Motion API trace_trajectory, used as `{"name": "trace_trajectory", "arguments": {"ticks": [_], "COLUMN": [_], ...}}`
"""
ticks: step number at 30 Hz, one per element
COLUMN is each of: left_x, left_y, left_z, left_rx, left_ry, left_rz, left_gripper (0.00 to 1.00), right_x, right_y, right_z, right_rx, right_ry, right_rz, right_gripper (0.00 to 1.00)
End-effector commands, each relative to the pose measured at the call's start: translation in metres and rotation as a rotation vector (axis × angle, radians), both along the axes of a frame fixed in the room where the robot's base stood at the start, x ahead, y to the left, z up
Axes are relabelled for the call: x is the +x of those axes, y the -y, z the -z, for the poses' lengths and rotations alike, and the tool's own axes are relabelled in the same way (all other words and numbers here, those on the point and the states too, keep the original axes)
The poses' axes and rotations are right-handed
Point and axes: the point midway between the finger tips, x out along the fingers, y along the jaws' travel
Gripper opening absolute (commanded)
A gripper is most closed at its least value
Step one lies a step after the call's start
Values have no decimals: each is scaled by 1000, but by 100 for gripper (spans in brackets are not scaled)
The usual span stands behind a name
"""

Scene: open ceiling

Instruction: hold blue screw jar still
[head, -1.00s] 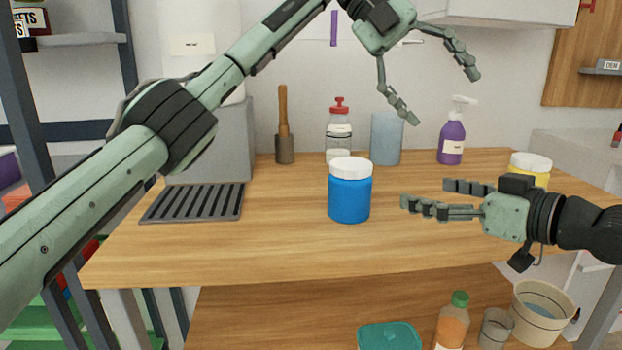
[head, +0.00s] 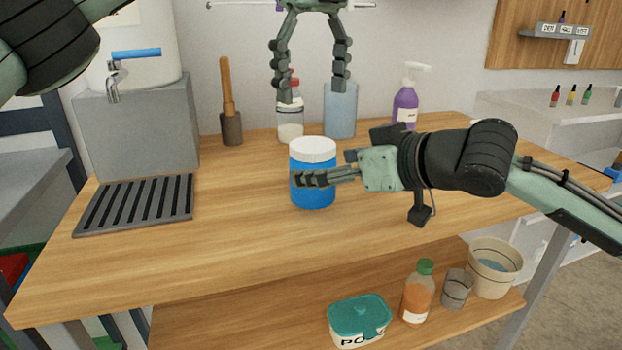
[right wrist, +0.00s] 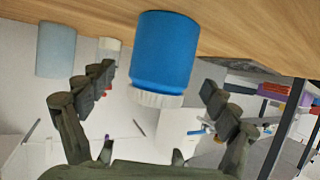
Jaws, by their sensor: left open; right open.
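The blue jar with a white ridged lid (head: 314,151) stands upright on the wooden table. My right gripper (head: 318,172) is open and comes in from the right at the jar's side. One finger crosses in front of the jar; the other is partly hidden behind it. In the right wrist view the jar (right wrist: 165,50) appears upside down between the spread fingers (right wrist: 157,82), with visible gaps to both. My left gripper (head: 313,90) is open and empty, pointing down above and behind the jar in the picture.
A black drain grate (head: 135,204) lies at the left of the table (head: 230,240). Behind the jar stand a wooden-handled tool (head: 230,105), a red-capped bottle (head: 290,125), a bluish cylinder (head: 340,112) and a purple spray bottle (head: 405,105). The table front is clear.

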Motion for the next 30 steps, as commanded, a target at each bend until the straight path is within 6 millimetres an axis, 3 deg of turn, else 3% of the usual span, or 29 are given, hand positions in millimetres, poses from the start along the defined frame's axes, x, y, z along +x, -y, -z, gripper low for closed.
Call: {"name": "trace_trajectory", "arguments": {"ticks": [16, 28, 30], "left_x": [0, 0, 0], "left_y": [0, 0, 0], "left_z": [0, 0, 0], "left_rx": [-1, -1, -1], "left_ry": [0, 0, 0], "left_rz": [1, 1, 1], "left_gripper": [79, 79, 79], "right_x": [48, 52, 52], "right_y": [-44, -47, -47], "right_z": [26, 29, 29], "right_rx": [1, 0, 0], "right_ry": [0, 0, 0], "right_rz": [-2, -1, -1], "right_gripper": [88, 88, 79]}}
